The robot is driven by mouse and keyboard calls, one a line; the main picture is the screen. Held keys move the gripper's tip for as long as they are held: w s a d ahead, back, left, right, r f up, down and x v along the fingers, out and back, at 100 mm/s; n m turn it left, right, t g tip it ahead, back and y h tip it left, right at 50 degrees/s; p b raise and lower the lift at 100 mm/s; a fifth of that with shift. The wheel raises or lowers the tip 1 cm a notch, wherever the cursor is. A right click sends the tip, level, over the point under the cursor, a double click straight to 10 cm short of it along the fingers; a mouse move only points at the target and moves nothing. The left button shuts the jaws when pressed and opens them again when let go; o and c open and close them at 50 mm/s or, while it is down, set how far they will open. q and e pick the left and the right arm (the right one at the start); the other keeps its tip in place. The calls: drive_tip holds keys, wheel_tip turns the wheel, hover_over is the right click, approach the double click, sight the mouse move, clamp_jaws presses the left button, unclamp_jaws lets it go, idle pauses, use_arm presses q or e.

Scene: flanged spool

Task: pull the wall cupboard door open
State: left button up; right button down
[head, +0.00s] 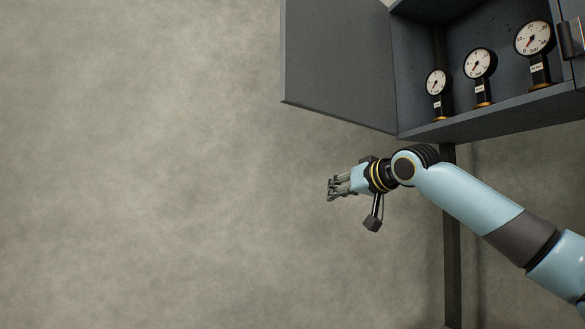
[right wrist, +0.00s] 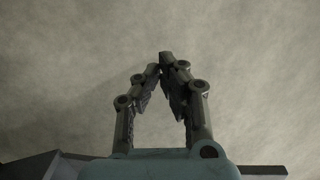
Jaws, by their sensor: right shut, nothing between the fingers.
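The wall cupboard (head: 490,118) is at the upper right of the head view, a dark grey box. Its door (head: 338,68) is swung open to the left, and the inside shows. My right gripper (head: 331,188) is below the door, apart from it, and points left. In the right wrist view the fingertips of my right gripper (right wrist: 165,60) meet with nothing between them. No handle can be made out on the visible face of the door. My left gripper is not in view.
Several round pressure gauges stand inside the cupboard, among them a left one (head: 437,83), a middle one (head: 480,64) and a right one (head: 535,40). A dark post (head: 452,260) runs down below the cupboard. The wall area at left is clear.

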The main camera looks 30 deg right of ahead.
drive_tip(key=s+a+r+n+t+y, duration=0.1)
drive_tip(key=s+a+r+n, duration=0.1)
drive_tip(key=s+a+r, duration=0.35)
drive_tip(key=s+a+r+n+y+p, duration=0.1)
drive_tip(key=s+a+r, duration=0.2)
drive_tip(key=s+r, duration=0.5)
drive_tip(key=s+a+r+n+t+y, duration=0.15)
drive_tip(key=s+a+r, duration=0.3)
drive_tip(key=r, duration=0.55)
drive_tip(key=p, duration=0.8)
approach(291, 73)
drive_tip(key=shift+g, duration=0.25)
drive_tip(key=w+a, duration=0.1)
drive_tip(key=w, duration=0.1)
drive_tip(key=w+a, duration=0.1)
drive_tip(key=w+a+f, duration=0.1)
drive_tip(key=w, duration=0.1)
drive_tip(key=shift+w+a, duration=0.15)
drive_tip(key=shift+w, duration=0.2)
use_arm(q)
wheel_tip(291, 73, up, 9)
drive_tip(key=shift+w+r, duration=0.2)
use_arm(e)
drive_tip(key=shift+w+f, duration=0.15)
drive_tip(key=shift+w, duration=0.5)
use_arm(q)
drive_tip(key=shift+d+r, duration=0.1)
